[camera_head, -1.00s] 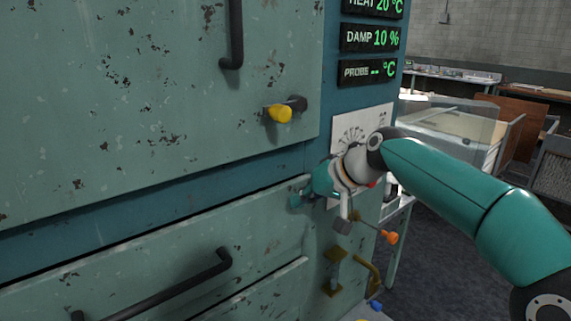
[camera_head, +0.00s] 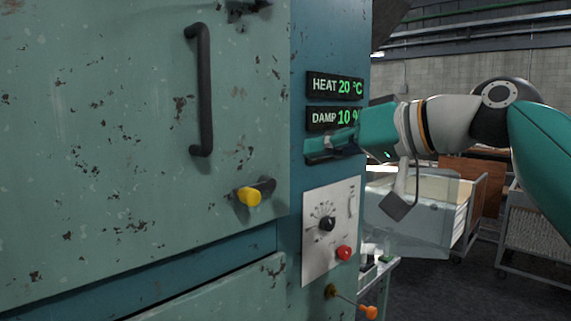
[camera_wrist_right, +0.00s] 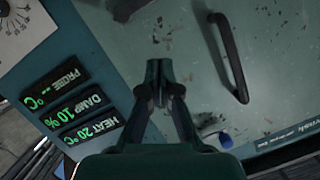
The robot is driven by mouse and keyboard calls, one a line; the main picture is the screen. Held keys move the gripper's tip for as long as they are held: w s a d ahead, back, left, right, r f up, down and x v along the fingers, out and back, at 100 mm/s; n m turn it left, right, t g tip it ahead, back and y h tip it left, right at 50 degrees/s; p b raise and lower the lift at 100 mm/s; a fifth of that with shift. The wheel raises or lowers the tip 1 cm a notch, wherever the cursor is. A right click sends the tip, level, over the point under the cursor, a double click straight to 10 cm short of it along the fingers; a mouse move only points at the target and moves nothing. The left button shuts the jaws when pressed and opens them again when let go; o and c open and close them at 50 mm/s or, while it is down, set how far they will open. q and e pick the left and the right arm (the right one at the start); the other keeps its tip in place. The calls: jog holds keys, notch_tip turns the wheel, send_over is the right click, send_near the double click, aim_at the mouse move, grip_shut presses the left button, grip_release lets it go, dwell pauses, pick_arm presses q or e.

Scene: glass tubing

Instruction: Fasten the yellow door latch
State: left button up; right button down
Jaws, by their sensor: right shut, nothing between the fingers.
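The yellow door latch (camera_head: 250,196) is at the lower right corner of the large green door (camera_head: 120,120) in the head view. Its yellow knob points out and slightly left, with its dark base behind it to the right. My right gripper (camera_head: 312,156) is shut and empty, in front of the displays, above and right of the latch and apart from it. In the right wrist view the shut fingers (camera_wrist_right: 158,70) hang before the cabinet face. No yellow knob shows there; only a dark piece (camera_wrist_right: 124,8) shows at the top edge. My left gripper is out of view.
A black door handle (camera_head: 200,90) stands left of my gripper. A dial panel (camera_head: 330,225) with a red button (camera_head: 344,253) is below it. An orange knob (camera_head: 368,312) juts out lower down.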

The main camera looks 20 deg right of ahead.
jog(key=w+a+f, duration=0.5)
jog(key=w+f, duration=0.1)
jog(key=w, duration=0.1)
jog(key=shift+w+a, duration=0.15)
jog(key=shift+a, duration=0.2)
